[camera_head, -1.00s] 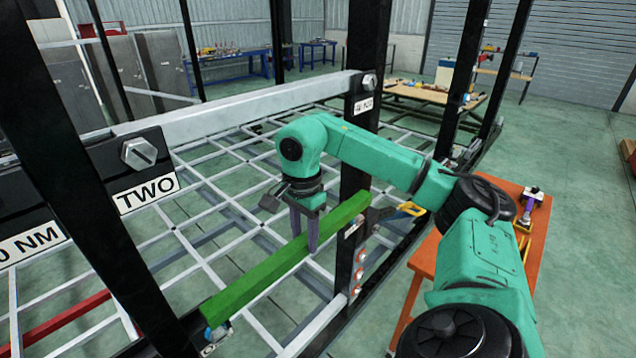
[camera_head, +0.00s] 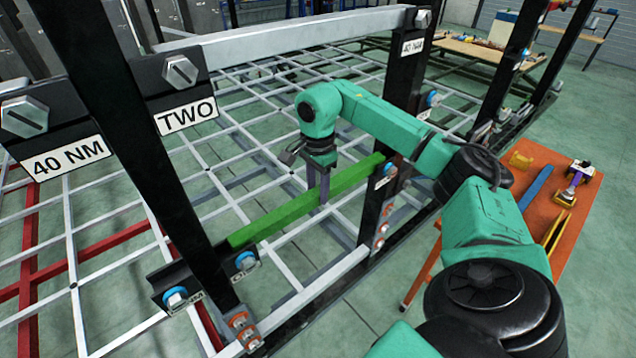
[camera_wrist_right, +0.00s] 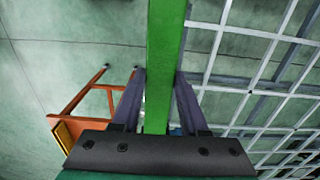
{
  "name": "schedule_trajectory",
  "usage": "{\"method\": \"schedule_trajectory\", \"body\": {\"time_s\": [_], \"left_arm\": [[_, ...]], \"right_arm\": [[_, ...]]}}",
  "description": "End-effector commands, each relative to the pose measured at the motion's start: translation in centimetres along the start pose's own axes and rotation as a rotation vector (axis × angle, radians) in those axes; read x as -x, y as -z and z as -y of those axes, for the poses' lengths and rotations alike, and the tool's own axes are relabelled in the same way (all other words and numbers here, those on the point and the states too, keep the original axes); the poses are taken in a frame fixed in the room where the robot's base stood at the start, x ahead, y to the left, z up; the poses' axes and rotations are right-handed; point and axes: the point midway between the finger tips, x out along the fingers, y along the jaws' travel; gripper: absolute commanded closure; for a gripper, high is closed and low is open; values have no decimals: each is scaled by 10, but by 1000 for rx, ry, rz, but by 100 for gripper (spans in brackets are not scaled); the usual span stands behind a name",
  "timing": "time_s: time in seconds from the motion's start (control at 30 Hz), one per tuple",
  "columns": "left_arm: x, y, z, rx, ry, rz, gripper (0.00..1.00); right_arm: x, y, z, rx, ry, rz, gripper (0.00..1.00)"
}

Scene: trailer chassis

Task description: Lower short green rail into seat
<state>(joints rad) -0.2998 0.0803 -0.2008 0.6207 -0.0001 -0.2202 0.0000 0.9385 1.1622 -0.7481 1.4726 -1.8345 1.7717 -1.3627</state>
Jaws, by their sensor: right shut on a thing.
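The short green rail (camera_head: 290,212) lies slantwise between two black posts in the head view. My right gripper (camera_head: 323,195) is shut on it near mid-length, its fingers pointing down. In the right wrist view the rail (camera_wrist_right: 160,60) runs between the two fingers (camera_wrist_right: 155,103). The rail's left end is at the left black post (camera_head: 150,150), just above a dark bracket (camera_head: 205,278) with blue-ringed bolts. Its right end is at the right post (camera_head: 372,210), near a labelled plate. I cannot tell whether either end touches its seat. My left gripper is out of view.
A grey upper rail (camera_head: 300,42) crosses above, behind plates labelled "TWO" and "40 NM". A white grid frame (camera_head: 250,110) lies behind and below, with red bars (camera_head: 90,250) at left. An orange table (camera_head: 545,200) with tools stands at right.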

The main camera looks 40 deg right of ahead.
Motion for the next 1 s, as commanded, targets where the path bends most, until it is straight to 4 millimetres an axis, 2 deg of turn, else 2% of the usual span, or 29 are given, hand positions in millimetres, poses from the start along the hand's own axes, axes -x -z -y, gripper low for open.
{"method": "schedule_trajectory", "body": {"time_s": [0.9,0.93,1.0], "left_arm": [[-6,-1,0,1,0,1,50],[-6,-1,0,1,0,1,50],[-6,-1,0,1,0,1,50]], "right_arm": [[-9,0,1,0,4,2,100],[-8,0,1,0,4,2,49],[-8,0,0,0,3,1,22]]}}
